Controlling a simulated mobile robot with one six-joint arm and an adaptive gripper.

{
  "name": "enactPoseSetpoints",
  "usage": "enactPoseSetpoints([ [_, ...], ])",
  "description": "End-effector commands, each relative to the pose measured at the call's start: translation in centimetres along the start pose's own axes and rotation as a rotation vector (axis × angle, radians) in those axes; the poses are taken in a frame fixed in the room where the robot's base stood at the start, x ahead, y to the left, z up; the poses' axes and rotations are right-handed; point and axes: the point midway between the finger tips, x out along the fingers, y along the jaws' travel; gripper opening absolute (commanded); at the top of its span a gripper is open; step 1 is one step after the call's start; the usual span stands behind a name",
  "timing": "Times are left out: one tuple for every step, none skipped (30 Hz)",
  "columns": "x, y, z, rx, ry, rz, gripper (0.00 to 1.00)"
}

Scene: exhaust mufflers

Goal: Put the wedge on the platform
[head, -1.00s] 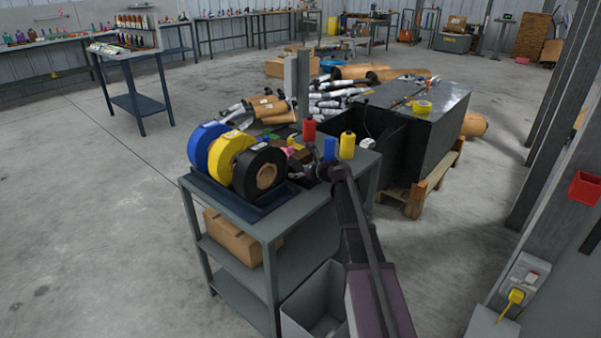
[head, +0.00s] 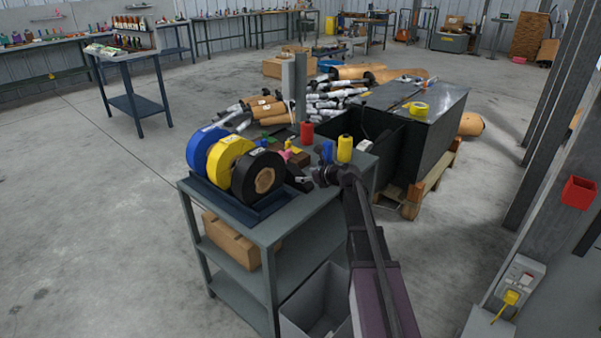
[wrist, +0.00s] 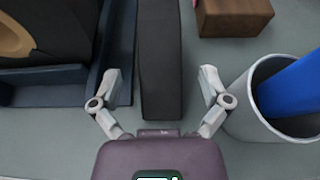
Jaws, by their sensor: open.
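My gripper (wrist: 160,84) is open, low over the grey bench top. A long dark grey block (wrist: 160,50), which looks like the wedge, lies between its spread fingers, with a gap on each side. The block runs away from the gripper to the top edge of the wrist view. In the head view my gripper (head: 305,180) is beside the black roll, and the block is too small and dark there to make out. I cannot tell which thing is the platform.
A blue tray (wrist: 55,86) holding blue, yellow and black (head: 259,176) rolls is close on the left. A pale round container (wrist: 240,105) with a blue item is close on the right. A brown block (wrist: 233,14) lies beyond. Red (head: 307,134) and yellow (head: 345,148) bottles stand behind.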

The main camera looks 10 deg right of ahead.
Motion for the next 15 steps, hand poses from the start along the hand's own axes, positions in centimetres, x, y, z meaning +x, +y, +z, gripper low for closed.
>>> enactPoseSetpoints([
  [-1.2, 0.1, 0.2, 0.001, 0.000, -0.001, 0.96],
  [-1.8, 0.1, 0.2, 0.001, 0.000, -0.001, 0.96],
  [-2.5, 0.1, 0.2, 0.001, 0.000, -0.002, 0.96],
  [-2.9, 0.1, 0.2, 0.001, 0.000, -0.002, 0.96],
  [-3.4, 0.2, 0.2, 0.001, 0.000, -0.002, 0.96],
  [-4.0, 0.1, 0.2, 0.001, 0.000, -0.002, 0.96],
  [-4.5, 0.1, 0.2, 0.001, 0.000, -0.002, 0.96],
  [-4.9, 0.1, 0.2, 0.001, 0.000, -0.001, 0.96],
  [-5.4, 0.1, 0.2, 0.000, 0.000, -0.001, 0.96],
  [-5.8, 0.1, 0.2, 0.000, 0.000, -0.001, 0.96],
  [-6.1, 0.1, 0.2, 0.000, 0.000, -0.001, 0.96],
  [-6.5, 0.1, 0.1, 0.000, 0.000, -0.002, 0.96],
  [-6.7, 0.1, 0.1, 0.000, 0.000, -0.001, 0.96],
  [-6.9, 0.0, 0.1, 0.000, 0.000, -0.001, 0.96],
  [-7.2, 0.0, 0.1, 0.000, 0.000, -0.001, 0.96],
])
